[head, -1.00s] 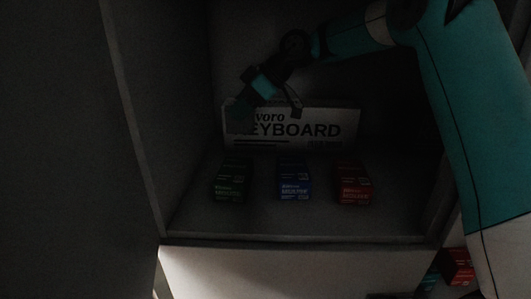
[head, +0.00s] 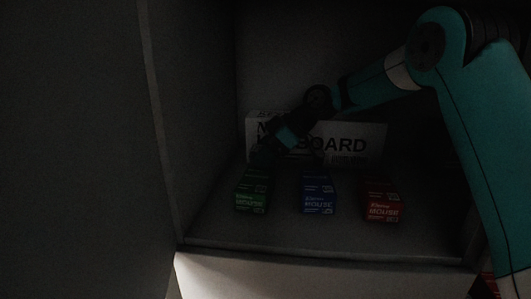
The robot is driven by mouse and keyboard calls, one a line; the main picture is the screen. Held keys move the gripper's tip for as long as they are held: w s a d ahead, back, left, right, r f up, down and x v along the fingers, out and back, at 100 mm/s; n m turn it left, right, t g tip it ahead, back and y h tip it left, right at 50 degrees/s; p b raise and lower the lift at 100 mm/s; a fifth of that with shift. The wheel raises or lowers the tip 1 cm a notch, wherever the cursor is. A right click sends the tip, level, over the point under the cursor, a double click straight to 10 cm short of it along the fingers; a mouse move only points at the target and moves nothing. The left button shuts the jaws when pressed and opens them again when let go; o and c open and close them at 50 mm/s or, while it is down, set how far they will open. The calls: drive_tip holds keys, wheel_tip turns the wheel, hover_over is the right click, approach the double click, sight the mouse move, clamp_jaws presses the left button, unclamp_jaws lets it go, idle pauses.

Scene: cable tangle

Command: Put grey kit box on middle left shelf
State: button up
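A pale grey-white box labelled KEYBOARD (head: 350,144) stands upright at the back of a dark shelf compartment. It is the only greyish box in view; I cannot tell if it is the grey kit box. My gripper (head: 290,160) is in front of its left half and hides part of the label. The fingers point down and look spread apart, with nothing visible between them. They are just behind and above the green and blue boxes; darkness hides whether they touch anything.
A green mouse box (head: 252,197), a blue mouse box (head: 319,196) and a red mouse box (head: 383,206) stand in a row on the compartment floor (head: 340,236). The compartment's left wall (head: 160,130) is close by. Gaps separate the small boxes.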

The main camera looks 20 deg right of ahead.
drive_tip(key=shift+o, duration=1.1)
drive_tip(key=shift+r, duration=0.15)
drive_tip(key=p+v, duration=0.2)
drive_tip(key=v, duration=0.5)
drive_tip(key=s+a+m+g+h, duration=0.1)
drive_tip(key=s+a, duration=0.2)
drive_tip(key=s, duration=0.3)
drive_tip(key=s+a+r+m, duration=0.1)
drive_tip(key=s+a, duration=0.1)
drive_tip(key=s, duration=0.4)
drive_tip(key=s+a+m+g+h, duration=0.1)
drive_tip(key=s+a, duration=0.2)
drive_tip(key=s, duration=0.3)
drive_tip(key=s+f+m+h, duration=0.1)
drive_tip(key=s+f, duration=0.1)
drive_tip(key=s, duration=0.6)
drive_tip(key=s+d+f+m+g+h, duration=0.1)
drive_tip(key=s+f+m, duration=0.1)
drive_tip(key=s, duration=0.7)
drive_tip(key=shift+s+d+m+g, duration=0.15)
drive_tip(key=shift+d+m+g, duration=0.15)
drive_tip(key=shift+d, duration=0.05)
drive_tip(key=shift+f, duration=0.15)
